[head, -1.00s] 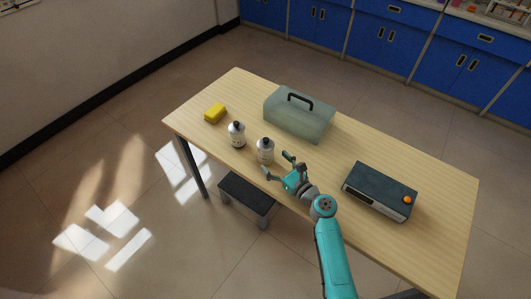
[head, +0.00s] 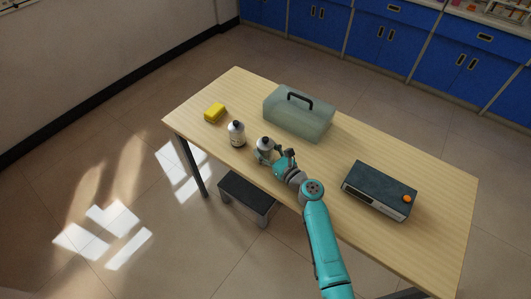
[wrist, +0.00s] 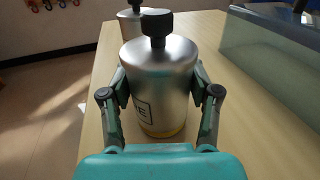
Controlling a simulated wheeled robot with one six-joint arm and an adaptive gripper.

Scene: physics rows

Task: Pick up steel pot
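Two steel containers with black caps stand upright on the wooden table. The nearer steel pot (head: 265,145) is the right one in the head view; it fills the middle of the wrist view (wrist: 160,75). My gripper (wrist: 159,75) has one finger on each side of it, close to its sides. The fingers look spread; whether they touch the metal I cannot make out. The second steel pot (head: 236,134) stands to the left in the head view. In the wrist view it shows partly behind the near one (wrist: 128,27).
A translucent green case (head: 298,117) with a black handle stands behind the pots. A yellow sponge (head: 215,112) lies at the left end. A dark box with an orange knob (head: 380,190) lies to the right. A dark stool (head: 246,198) stands below the table edge (head: 222,165).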

